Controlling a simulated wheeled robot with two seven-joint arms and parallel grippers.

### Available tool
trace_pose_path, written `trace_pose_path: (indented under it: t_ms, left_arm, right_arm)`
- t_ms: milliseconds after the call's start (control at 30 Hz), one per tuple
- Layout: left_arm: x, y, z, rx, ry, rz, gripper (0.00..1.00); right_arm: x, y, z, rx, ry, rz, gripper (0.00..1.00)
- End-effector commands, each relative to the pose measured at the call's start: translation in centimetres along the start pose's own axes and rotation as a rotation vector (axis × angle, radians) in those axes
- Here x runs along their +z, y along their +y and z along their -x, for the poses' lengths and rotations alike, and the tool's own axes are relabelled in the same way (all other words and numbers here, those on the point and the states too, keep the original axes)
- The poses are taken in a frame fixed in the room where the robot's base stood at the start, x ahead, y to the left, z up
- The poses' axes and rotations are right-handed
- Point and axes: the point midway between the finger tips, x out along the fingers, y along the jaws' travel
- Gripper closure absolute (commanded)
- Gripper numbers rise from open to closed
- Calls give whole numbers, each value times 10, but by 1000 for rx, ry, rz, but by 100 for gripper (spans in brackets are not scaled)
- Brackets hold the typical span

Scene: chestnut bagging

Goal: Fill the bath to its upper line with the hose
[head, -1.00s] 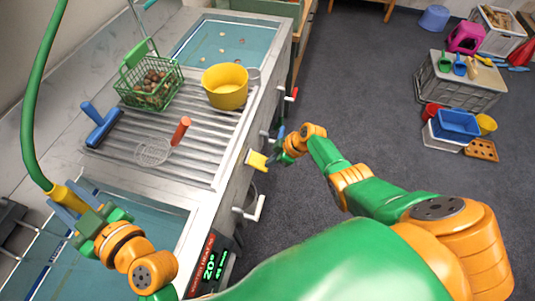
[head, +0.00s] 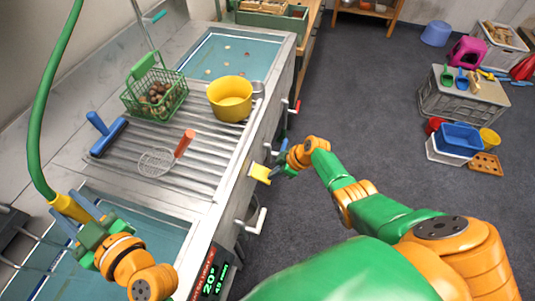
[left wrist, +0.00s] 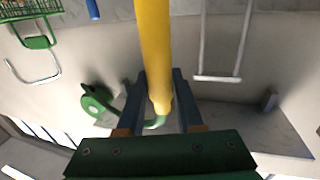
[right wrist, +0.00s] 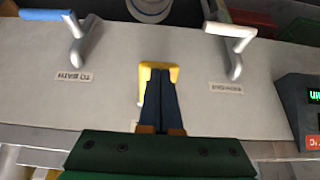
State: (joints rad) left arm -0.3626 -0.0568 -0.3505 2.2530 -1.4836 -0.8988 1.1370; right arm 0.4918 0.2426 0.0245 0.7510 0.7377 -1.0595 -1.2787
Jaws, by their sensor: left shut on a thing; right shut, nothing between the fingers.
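My left gripper (head: 88,222) is shut on the yellow nozzle (head: 72,207) of the green hose (head: 38,120), at the near bath (head: 165,228). The left wrist view shows the yellow nozzle (left wrist: 154,60) between the fingers (left wrist: 160,100). The near bath holds blue-green water; my left arm hides part of it, and I cannot make out its upper line. My right gripper (head: 277,172) is shut and empty at a yellow handle (head: 260,173) on the bench front. In the right wrist view its closed fingertips (right wrist: 160,78) are at the yellow handle (right wrist: 146,70), apparently touching.
A blue-ended lever (right wrist: 50,15) labelled "TO BATH" and a white lever (right wrist: 232,30) flank the handle. A display (head: 210,280) shows green figures. A green basket (head: 153,92), yellow bowl (head: 230,98), skimmer (head: 157,161) and blue scraper (head: 108,137) lie on the drainer.

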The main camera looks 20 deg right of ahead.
Motion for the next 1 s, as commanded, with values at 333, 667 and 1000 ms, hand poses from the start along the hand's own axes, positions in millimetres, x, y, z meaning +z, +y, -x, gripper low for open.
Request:
trace_pose_path:
  t_ms: [333, 667, 1000]
  left_arm:
    - [0, 0, 0, -1, 0, 0, 100]
    - [0, 0, 0, -1, 0, 0, 100]
    - [0, 0, 0, -1, 0, 0, 100]
  right_arm:
    - [4, 0, 66, 4, -7, 6, 100]
    - [14, 0, 127, 2, -3, 1, 100]
    - [15, 0, 135, 1, -1, 2, 100]
